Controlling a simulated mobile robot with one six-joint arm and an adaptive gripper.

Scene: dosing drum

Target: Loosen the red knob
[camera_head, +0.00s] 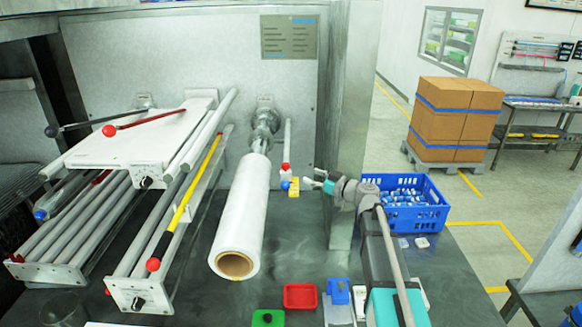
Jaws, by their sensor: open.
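Several red knob-like parts show. One red ball (109,130) tips the lever on the white plate at the left. Another red ball (153,264) sits at the lower end of the yellow and black bar. A small red piece (285,168) is at the lower end of a white rod, beside the steel spindle, with a blue ball (285,185) and a yellow block (294,188) just below it. My gripper (308,179) is open and empty, pointing left, a little right of the yellow block and apparently apart from it. Depth between them is hard to tell.
A white film roll (240,225) hangs left of my gripper. A steel post (354,90) stands behind my arm. A blue crate (440,212) of small bottles is at the right. A red tray (300,296), blue tray (338,291) and green tray (268,318) lie in front.

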